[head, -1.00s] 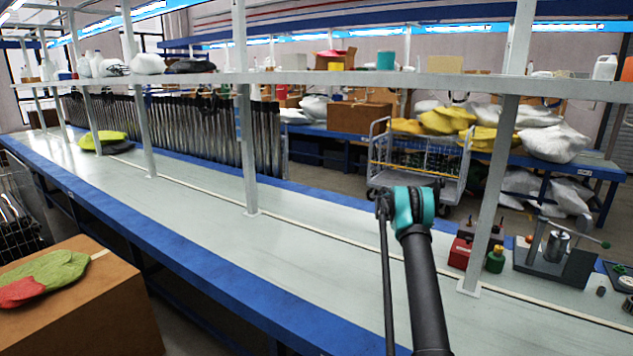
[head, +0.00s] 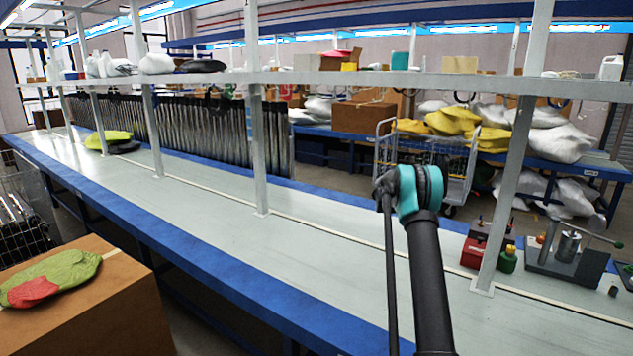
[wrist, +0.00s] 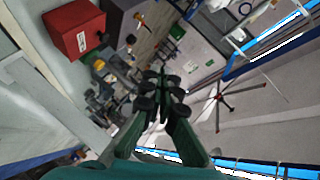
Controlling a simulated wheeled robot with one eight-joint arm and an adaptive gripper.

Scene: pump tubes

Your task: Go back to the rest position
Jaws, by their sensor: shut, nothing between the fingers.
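In the wrist view, my gripper (wrist: 162,92) is shut, with its dark fingers together and nothing between them. It points out over the room, clear of any object. In the head view my arm rises from the bottom edge to a teal joint, in front of the long workbench; the gripper itself does not show there.
The long workbench (head: 190,220) with a blue edge carries white shelf posts (head: 259,150). A cardboard box (head: 100,310) holds a green and red bag (head: 50,280).

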